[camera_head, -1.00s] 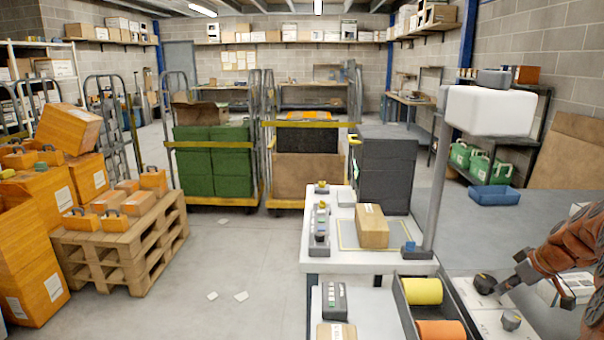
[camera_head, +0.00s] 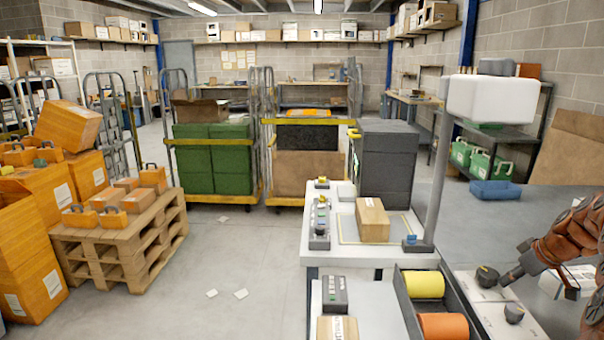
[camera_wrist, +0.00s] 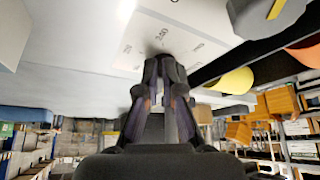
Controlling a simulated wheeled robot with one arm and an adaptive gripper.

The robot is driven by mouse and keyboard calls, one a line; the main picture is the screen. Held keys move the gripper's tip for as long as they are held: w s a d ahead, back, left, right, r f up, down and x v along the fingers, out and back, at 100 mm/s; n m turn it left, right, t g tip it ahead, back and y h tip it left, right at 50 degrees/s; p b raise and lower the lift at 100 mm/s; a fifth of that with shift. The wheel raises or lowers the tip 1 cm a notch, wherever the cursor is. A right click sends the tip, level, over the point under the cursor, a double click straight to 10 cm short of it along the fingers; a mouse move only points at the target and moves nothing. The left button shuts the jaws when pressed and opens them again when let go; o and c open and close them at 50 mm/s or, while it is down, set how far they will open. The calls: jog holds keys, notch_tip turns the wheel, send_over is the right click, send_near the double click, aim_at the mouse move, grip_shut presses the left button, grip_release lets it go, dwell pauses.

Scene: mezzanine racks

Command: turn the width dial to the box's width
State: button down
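The box (camera_head: 372,221) is a closed brown carton lying on the white bench (camera_head: 334,257), inside a yellow outline. Two dark round dials sit on the white panel at the lower right: a far dial (camera_head: 487,276) and a near dial (camera_head: 514,313). My gripper (camera_head: 504,282) is at the far dial, just to its right. In the wrist view my gripper (camera_wrist: 163,66) has its fingers drawn together over a dark knob and a printed scale reading about 240. The fingers hide most of that knob and its pointer. The other dial (camera_wrist: 268,12) shows a yellow pointer.
A tray with a yellow roll (camera_head: 424,284) and an orange roll (camera_head: 442,327) lies left of the panel. A grey post (camera_head: 437,180) carries a white head (camera_head: 490,101) above the bench. A dark grey cabinet (camera_head: 388,170) stands behind the box.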

jog(key=shift+s+d+r+b, duration=0.1)
jog(key=shift+d+b, duration=0.05)
jog(key=shift+b, duration=0.35)
jog(key=shift+s+r, duration=0.1)
jog(key=shift+r, duration=2.75)
